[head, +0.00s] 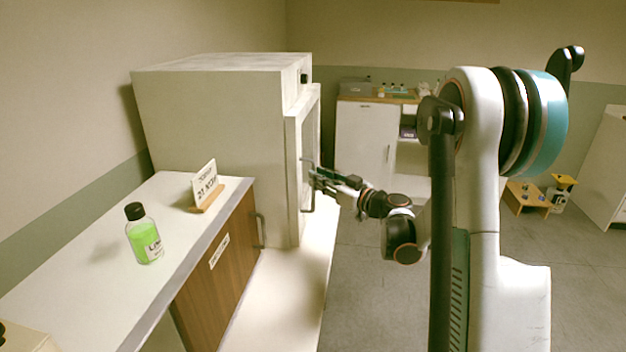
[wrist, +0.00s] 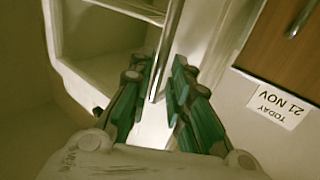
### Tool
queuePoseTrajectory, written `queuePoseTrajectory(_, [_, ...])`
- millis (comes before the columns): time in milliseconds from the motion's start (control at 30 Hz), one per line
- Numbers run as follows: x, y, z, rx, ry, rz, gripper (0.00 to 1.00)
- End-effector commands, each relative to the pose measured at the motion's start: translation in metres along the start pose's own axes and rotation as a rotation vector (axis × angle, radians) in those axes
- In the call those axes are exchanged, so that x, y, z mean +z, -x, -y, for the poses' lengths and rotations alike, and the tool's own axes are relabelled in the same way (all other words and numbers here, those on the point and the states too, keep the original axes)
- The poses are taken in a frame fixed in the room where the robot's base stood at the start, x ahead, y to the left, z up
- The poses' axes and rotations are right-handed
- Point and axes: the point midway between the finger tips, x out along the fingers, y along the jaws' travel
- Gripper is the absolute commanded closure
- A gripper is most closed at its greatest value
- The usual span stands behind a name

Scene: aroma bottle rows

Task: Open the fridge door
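The fridge (head: 215,120) is a large pale box against the left wall, with its door (head: 294,190) on the side facing right. The door looks shut or nearly so in the head view; a small gap cannot be ruled out. A vertical metal bar handle (wrist: 168,40) shows in the wrist view. My gripper (wrist: 166,80) has its green fingers on either side of this bar, with some space still showing between them. In the head view my gripper (head: 318,176) is at the door's front. Contact with the bar cannot be made out.
A counter (head: 105,235) at the front left bears a green bottle (head: 145,240) and a date sign (head: 205,187). A wooden cabinet front (head: 222,262) is below. A white cabinet (head: 365,140) stands at the back. The floor (head: 365,290) right of the fridge is clear.

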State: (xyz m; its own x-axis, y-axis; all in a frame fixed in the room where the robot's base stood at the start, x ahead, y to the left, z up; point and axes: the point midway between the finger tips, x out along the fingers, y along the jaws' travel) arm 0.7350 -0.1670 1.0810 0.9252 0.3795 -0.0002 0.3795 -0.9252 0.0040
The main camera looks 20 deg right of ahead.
Motion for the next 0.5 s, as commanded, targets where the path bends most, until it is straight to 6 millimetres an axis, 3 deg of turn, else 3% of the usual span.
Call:
queuePoseTrajectory(200, [0.001,-0.026,0.000,-0.001,0.000,0.000,0.82])
queuePoseTrajectory(500, [0.000,-0.032,0.000,0.001,0.000,0.000,0.82])
